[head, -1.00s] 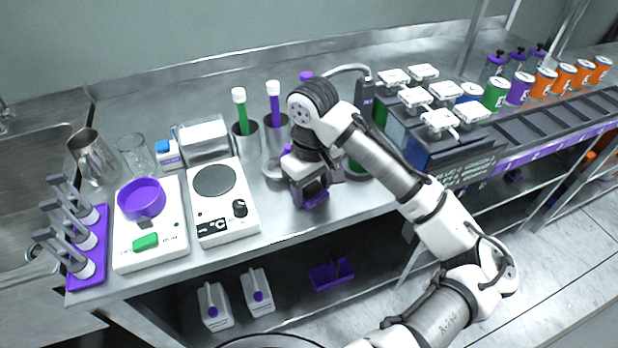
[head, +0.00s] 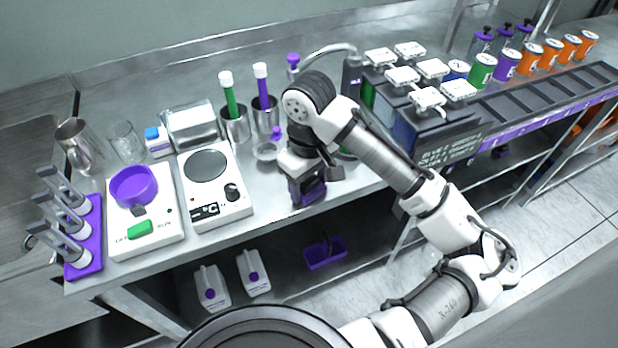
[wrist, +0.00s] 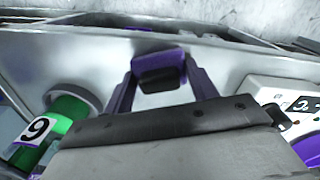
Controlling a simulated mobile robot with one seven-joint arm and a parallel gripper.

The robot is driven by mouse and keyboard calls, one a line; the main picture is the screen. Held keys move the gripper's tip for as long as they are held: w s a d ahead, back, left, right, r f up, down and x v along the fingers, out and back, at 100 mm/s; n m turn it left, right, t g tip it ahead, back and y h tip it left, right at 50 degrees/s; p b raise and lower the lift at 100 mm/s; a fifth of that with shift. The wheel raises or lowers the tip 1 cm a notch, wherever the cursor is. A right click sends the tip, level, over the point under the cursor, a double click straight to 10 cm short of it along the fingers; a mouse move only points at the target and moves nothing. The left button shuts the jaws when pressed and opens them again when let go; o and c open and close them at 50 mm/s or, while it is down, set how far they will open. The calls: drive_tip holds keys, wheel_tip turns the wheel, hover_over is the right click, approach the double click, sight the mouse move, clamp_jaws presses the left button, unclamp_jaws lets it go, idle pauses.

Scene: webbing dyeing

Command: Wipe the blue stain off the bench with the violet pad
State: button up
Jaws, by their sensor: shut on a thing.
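My gripper (head: 307,188) is low over the front part of the steel bench (head: 268,208), just right of the white hot plate. In the wrist view, its violet fingers (wrist: 162,85) are shut on the dark-faced violet pad (wrist: 160,66). In the head view, the violet pad (head: 309,196) shows partly under the gripper, close to the bench's front edge. I cannot tell whether the pad touches the bench. I see no blue stain in either view; the arm and gripper hide part of the bench.
The hot plate (head: 233,211) stands just left of the gripper. Behind it are metal cups with green (head: 229,98) and violet (head: 262,90) tubes. A dark rack with white-topped units (head: 432,135) is to the right. A green can (wrist: 68,125) shows at left in the wrist view.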

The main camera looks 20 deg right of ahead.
drive_tip(key=shift+r+p, duration=2.65)
drive_tip(key=shift+r, duration=0.25)
wheel_tip(320, 180, up, 3)
drive_tip(key=p, duration=0.3)
